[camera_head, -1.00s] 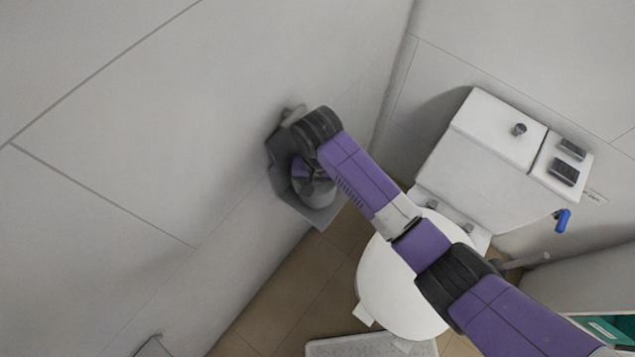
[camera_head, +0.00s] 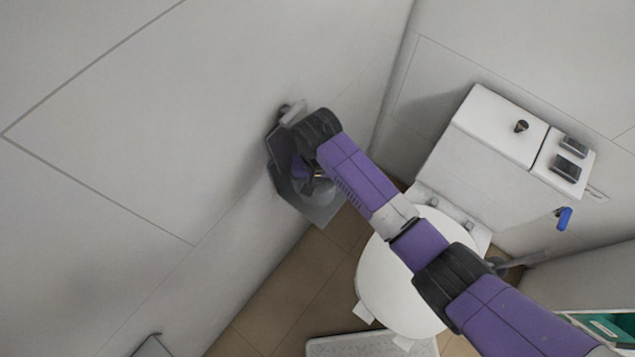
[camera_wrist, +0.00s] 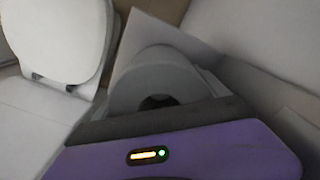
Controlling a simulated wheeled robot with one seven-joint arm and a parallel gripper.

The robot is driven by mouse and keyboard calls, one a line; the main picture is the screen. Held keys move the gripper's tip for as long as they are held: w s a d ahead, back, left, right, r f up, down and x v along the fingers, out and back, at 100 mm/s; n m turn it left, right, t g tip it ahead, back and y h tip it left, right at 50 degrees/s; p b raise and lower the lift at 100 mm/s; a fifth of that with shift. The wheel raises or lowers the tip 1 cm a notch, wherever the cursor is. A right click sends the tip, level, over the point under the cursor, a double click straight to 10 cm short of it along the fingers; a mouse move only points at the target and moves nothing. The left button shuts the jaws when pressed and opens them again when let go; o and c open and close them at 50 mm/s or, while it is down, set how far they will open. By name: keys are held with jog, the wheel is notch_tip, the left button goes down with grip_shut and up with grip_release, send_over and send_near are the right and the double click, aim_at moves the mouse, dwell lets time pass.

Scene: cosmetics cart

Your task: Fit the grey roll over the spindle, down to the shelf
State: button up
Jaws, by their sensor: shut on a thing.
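The grey roll (camera_head: 322,194) is at the wall under my wrist in the head view, largely covered by my arm. It also shows in the wrist view (camera_wrist: 163,72), with its dark centre hole towards the camera. My gripper (camera_head: 310,178) is shut on the roll; its fingertips are mostly hidden. The grey shelf (camera_head: 324,214) sticks out from the wall around and below the roll. A flat part of it shows behind the roll in the wrist view (camera_wrist: 146,28). I cannot make out the spindle, nor whether the roll is around it or touches the shelf.
A light grey piece (camera_head: 293,113) sticks out at the wall beside my wrist. The wall is close on the left. The white toilet (camera_head: 385,285) stands to the right, under my forearm, with its cistern (camera_head: 490,135) behind. Tiled floor (camera_head: 285,305) lies below.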

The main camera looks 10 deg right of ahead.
jog(key=o, duration=1.3)
notch_tip(320, 180, up, 8)
jog(key=shift+f, duration=0.1)
